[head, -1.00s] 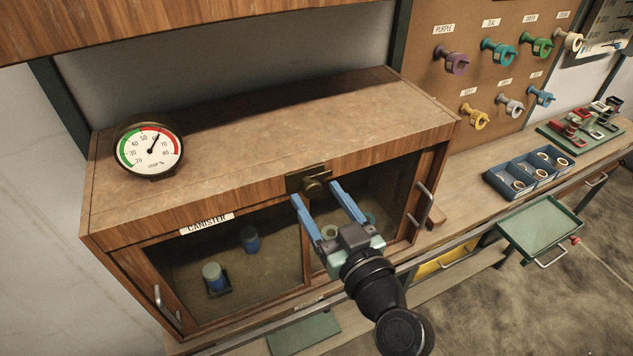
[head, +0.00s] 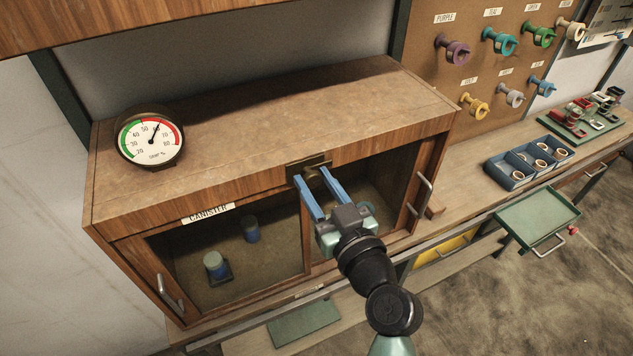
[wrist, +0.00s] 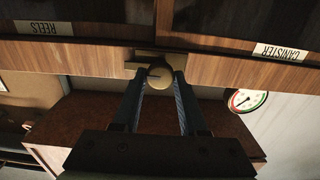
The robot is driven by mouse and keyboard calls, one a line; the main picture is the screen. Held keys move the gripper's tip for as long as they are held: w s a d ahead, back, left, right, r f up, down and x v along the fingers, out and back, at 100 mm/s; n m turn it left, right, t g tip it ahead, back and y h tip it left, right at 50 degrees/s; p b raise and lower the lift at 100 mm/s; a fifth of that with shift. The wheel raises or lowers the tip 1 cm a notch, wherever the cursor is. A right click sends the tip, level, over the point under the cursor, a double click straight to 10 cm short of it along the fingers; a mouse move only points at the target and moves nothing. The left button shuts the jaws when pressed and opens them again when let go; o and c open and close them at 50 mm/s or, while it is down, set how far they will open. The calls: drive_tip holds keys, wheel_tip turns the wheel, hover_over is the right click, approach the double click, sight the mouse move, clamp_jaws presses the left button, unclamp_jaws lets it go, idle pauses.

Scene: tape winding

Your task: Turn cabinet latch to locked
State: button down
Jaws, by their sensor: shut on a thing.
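The brass cabinet latch (head: 312,168) sits at the top centre of the wooden cabinet's (head: 260,187) front, above where the two glass doors meet. In the wrist view its round knob (wrist: 159,76) shows between the fingertips, with a dark line across its face. My gripper (head: 311,174) has its two blue fingers shut on the knob, one on each side. The fingers partly hide the latch in the head view. Both doors look closed. The picture does not show clearly which way the latch is set.
A round gauge (head: 150,138) stands on the cabinet top at left. Door handles (head: 425,194) stick out at the sides. A blue tray (head: 530,163) and a green drawer (head: 538,215) lie to the right.

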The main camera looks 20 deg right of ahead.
drive_tip(key=shift+m, duration=0.4)
drive_tip(key=m+b, duration=0.1)
drive_tip(key=m, duration=0.2)
drive_tip(key=shift+m, duration=0.3)
drive_tip(key=m, duration=0.4)
drive_tip(key=shift+m, duration=0.3)
drive_tip(key=m, duration=0.4)
drive_tip(key=shift+d+m+p, duration=0.15)
drive_tip(key=shift+m+p, duration=0.15)
drive_tip(key=shift+p, duration=0.05)
drive_tip(key=m+p, duration=0.1)
drive_tip(key=m, duration=0.3)
drive_tip(key=shift+f, duration=0.15)
drive_tip(key=shift+m, duration=0.3)
drive_tip(key=shift+c, duration=2.4)
unclamp_jaws()
